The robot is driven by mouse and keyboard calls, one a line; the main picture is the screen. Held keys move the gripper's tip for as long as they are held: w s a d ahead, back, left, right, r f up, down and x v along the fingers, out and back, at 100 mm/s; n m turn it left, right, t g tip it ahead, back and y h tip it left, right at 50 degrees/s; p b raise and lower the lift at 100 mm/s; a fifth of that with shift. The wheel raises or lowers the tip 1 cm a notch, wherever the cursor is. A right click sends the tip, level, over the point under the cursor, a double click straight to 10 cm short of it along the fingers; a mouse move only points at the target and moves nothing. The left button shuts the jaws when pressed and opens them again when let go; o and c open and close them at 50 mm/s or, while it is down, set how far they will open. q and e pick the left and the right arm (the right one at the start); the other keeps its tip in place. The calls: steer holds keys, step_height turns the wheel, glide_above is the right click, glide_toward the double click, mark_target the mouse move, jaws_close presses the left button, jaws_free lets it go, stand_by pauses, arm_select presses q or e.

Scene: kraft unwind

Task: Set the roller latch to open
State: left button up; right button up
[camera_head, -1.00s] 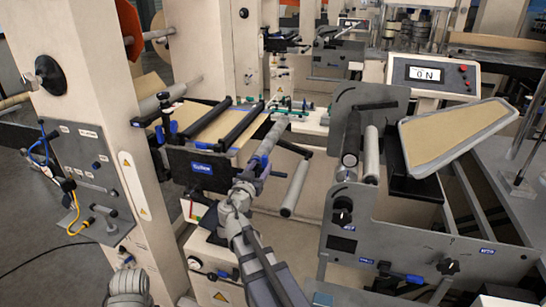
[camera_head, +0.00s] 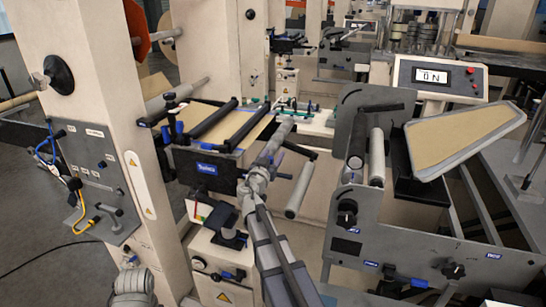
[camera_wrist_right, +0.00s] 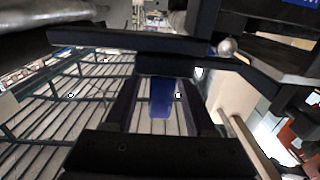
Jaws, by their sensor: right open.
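My right arm rises from the bottom middle of the head view. My right gripper (camera_head: 272,165) is at the front end of a grey roller (camera_head: 283,133), right of the blue-labelled dark plate (camera_head: 206,168). In the right wrist view the gripper (camera_wrist_right: 163,110) is open, with its dark fingers apart. A blue tab (camera_wrist_right: 162,97), possibly the roller latch, shows between the fingers below a dark crossbar (camera_wrist_right: 130,41). I cannot tell whether the fingers touch it, or its exact setting. My left gripper is out of view.
A loose-hanging grey roller (camera_head: 299,190) is close right of my right gripper. Black rollers (camera_head: 212,117) lie to its left. A grey side plate (camera_head: 420,240) stands at the right, and a cream column (camera_head: 110,110) at the left.

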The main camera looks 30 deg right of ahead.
jaws_close()
stand_by(0.4)
steer(key=shift+s, duration=0.1)
stand_by(0.9)
